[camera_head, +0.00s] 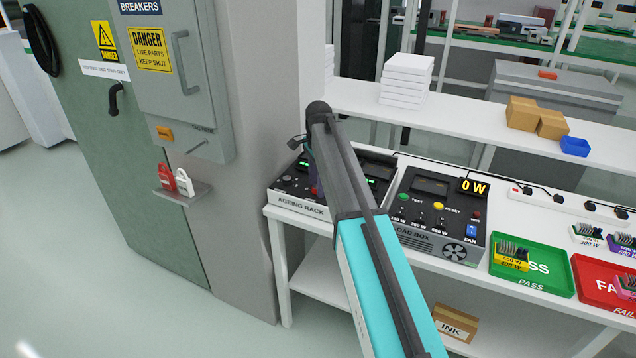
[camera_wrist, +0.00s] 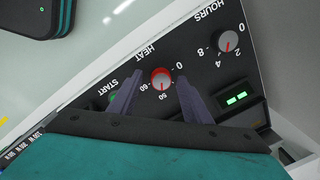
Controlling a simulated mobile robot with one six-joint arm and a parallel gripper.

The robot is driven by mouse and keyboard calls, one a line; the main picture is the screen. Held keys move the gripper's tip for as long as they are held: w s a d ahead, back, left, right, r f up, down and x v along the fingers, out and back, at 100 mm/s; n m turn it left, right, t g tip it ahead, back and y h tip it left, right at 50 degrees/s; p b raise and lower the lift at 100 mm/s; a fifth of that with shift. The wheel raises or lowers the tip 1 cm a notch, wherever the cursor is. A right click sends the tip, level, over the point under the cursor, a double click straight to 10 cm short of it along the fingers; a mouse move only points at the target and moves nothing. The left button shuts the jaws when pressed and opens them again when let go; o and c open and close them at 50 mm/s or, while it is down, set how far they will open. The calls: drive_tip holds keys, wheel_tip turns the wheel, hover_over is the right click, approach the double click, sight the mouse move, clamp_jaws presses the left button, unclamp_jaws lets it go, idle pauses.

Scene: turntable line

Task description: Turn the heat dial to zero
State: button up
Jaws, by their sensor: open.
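The heat dial (camera_wrist: 161,78) is a round knob with a red rim and pale face on a black panel, near the middle of the wrist view. Printing there appears upside down, with 0 at upper right and higher numbers below and left. A thin mark on the dial seems to point down, toward the higher numbers. My gripper (camera_wrist: 158,80) is open, one finger on each side of the dial; I cannot tell whether either touches it.
The hours dial (camera_wrist: 228,41) and a green start button (camera_wrist: 113,96) flank the heat dial. The load box (camera_head: 428,234) stands right of the rack on the white bench. A grey cabinet (camera_head: 176,75) rises at left.

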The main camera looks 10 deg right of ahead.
drive_tip(key=c, duration=1)
drive_tip(key=shift+d, duration=0.3)
drive_tip(key=shift+c, duration=0.2)
drive_tip(key=shift+a, duration=0.2)
